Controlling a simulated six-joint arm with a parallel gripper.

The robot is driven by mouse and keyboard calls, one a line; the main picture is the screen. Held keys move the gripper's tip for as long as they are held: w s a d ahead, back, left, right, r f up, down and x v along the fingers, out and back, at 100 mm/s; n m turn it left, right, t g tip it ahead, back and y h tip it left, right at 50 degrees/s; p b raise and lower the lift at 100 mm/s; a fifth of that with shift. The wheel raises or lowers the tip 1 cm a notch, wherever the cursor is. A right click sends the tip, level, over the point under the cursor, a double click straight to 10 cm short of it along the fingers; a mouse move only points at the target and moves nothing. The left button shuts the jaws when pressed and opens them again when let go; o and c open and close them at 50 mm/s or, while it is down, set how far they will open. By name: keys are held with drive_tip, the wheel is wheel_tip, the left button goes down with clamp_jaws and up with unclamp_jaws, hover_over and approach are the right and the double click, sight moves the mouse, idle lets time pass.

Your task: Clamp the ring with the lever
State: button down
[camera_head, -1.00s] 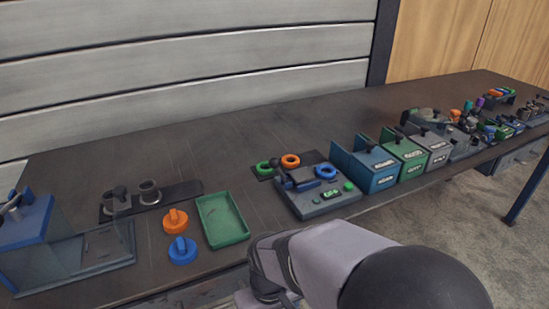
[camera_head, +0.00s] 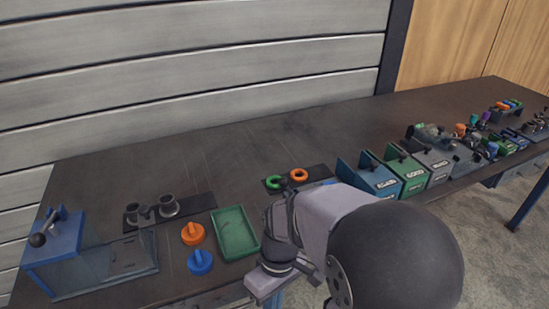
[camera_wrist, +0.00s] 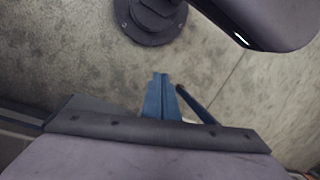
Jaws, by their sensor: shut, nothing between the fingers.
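A green ring (camera_head: 273,183) and an orange ring (camera_head: 299,175) lie on a dark mat behind my arm. The grey box with a blue ring and a dark lever, seen earlier beside them, is now almost wholly hidden by my arm. A blue stand (camera_head: 55,262) at the far left carries a lever with a dark ball knob (camera_head: 38,240). In the wrist view, my gripper (camera_wrist: 162,76) shows as two narrow blue fingers close together, shut and empty, over the floor.
A green tray (camera_head: 235,234) lies left of my arm, beside an orange knob (camera_head: 193,234) and a blue knob (camera_head: 200,262). Two pipe stubs stand on a dark plate (camera_head: 195,209). Labelled bins (camera_head: 403,172) stand to the right. The back of the table is clear.

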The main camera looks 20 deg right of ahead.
wheel_tip(320, 180, up, 10)
drive_tip(key=w+a+r+n+y+p, duration=0.1)
drive_tip(key=n+y+p, duration=0.1)
drive_tip(key=n+p, duration=0.35)
wheel_tip(320, 180, up, 17)
drive_tip(key=n+t+h+p, duration=0.25)
drive_tip(key=n+p, duration=0.35)
drive_tip(key=p, duration=0.8)
hover_over(287, 188)
drive_tip(key=w+a, duration=0.1)
drive_tip(key=a, duration=0.5)
drive_tip(key=shift+d+r, duration=0.1)
drive_tip(key=shift+d, duration=0.1)
wheel_tip(287, 188, down, 9)
drive_tip(key=d+p, duration=0.2)
drive_tip(key=p, duration=0.2)
drive_tip(key=shift+d+p, duration=0.25)
drive_tip(key=shift+p, duration=0.05)
